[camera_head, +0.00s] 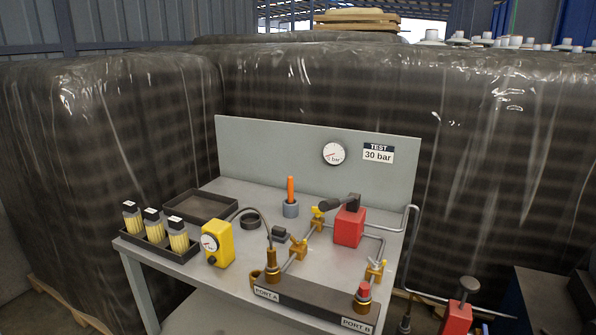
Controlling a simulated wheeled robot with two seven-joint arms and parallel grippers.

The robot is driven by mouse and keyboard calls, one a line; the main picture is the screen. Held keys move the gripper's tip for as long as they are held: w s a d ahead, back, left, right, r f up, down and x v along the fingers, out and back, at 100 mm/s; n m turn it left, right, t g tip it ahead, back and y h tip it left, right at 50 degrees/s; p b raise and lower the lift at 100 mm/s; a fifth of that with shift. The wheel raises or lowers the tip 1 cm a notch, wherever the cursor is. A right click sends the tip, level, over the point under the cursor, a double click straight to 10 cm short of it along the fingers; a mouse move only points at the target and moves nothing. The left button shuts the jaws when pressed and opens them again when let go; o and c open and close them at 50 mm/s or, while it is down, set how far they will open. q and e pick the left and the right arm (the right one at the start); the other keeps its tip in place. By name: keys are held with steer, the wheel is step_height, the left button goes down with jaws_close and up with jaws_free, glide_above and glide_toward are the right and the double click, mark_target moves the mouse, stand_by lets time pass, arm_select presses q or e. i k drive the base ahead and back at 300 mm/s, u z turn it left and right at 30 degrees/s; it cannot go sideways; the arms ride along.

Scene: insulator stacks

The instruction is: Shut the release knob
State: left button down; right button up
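No part labelled as the release knob shows, so I cannot tell for certain which part it is. A red block (350,227) with a black handle (338,204) on top stands on the grey bench, joined to the pipework. A second red body (457,318) with a black round-topped knob (469,284) stands low at the right, beside the bench; its lower part is cut off by the frame. Neither gripper is in view.
A dark manifold (312,301) at the bench front carries PORT A, with a hosed brass fitting (272,262), and PORT B, with a red-topped fitting (363,294). A yellow gauge unit (217,243), vials (153,225) and an empty tray (201,205) stand left. A panel (250,155) stands behind.

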mark_target(314, 210)
steer(key=z, duration=1.25)
steer(key=i, duration=0.75)
steer(key=u, duration=2.4)
